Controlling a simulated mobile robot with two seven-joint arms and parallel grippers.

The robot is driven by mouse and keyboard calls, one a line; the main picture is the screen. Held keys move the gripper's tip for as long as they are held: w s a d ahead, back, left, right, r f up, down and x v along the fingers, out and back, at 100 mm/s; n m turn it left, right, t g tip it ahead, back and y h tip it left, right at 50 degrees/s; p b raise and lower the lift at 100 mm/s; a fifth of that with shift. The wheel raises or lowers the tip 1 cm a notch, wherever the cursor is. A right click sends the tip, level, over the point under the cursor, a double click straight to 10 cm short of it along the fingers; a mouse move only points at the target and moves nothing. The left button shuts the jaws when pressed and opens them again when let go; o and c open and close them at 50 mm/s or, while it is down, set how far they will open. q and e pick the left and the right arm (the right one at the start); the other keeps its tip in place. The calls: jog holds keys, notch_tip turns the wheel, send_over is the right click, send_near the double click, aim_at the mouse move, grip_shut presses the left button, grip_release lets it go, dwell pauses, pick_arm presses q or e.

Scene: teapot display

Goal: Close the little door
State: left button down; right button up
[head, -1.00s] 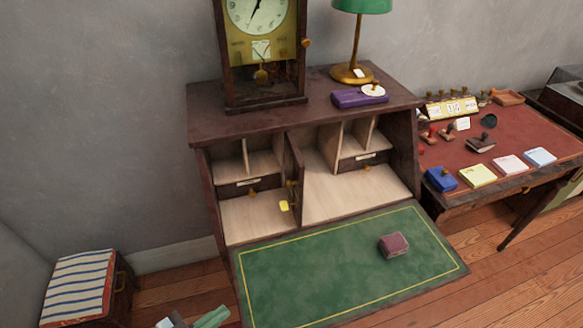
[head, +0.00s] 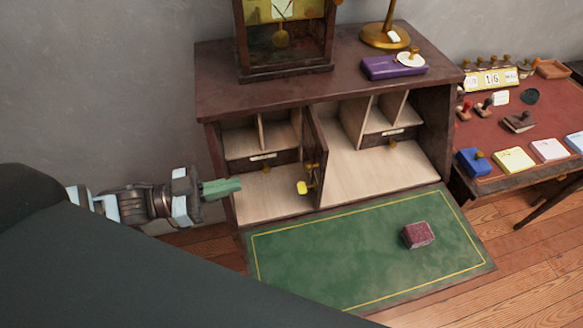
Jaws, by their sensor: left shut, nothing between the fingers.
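The little door (head: 314,150) is a narrow dark wooden panel in the middle of the writing desk. It stands open, jutting out toward me and seen nearly edge-on. My left gripper (head: 232,186) has green fingers, shut and empty. In the picture it is at the desk's left front edge, left of the door and apart from it. My right gripper is not in view.
The desk's green fold-down leaf (head: 340,262) is lowered, with a small dark red box (head: 417,235) on it. A clock (head: 285,45) and a purple box (head: 392,68) stand on top. A red-topped table (head: 540,125) is at the right.

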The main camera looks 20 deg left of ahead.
pick_arm(q)
jog(key=p, duration=0.1)
send_near(316, 151)
jog(key=d+f, duration=0.1)
jog(key=d, duration=0.3)
jog(key=shift+d+f, duration=0.25)
jog(key=shift+d, duration=0.1)
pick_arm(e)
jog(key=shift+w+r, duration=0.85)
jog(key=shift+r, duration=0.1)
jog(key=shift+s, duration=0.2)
pick_arm(q)
jog(key=shift+w+d, duration=0.1)
jog(key=shift+w, duration=0.05)
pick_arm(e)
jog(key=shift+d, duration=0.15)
